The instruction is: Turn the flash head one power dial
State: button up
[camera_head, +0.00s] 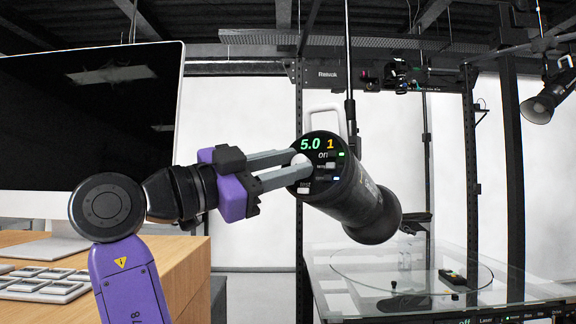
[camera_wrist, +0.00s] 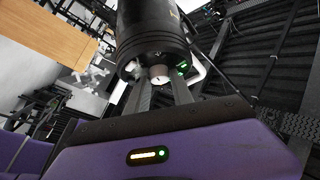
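Flash head one (camera_head: 352,200) is a black cylinder hanging on a stand, its round control panel facing my arm. The panel reads "5.0" in green, "1" in orange and "on". Its pale power dial (camera_head: 299,160) sits at the panel's left side and also shows in the wrist view (camera_wrist: 160,75). My gripper (camera_head: 303,163) reaches in from the left with its two grey fingers spread, one on each side of the dial. In the wrist view (camera_wrist: 160,88) gaps seem to show between dial and fingers; contact is hard to tell.
A glass turntable (camera_head: 375,275) with a small dark device (camera_head: 453,277) lies below right. Another lamp (camera_head: 548,100) hangs at the far right.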

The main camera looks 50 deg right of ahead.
jog(key=o, duration=0.3)
jog(key=shift+a, duration=0.1)
jog(key=v, duration=0.7)
jog(key=shift+w+a+f, duration=0.1)
jog(key=shift+w+a, duration=0.1)
jog(key=shift+a, duration=0.05)
dwell(0.3)
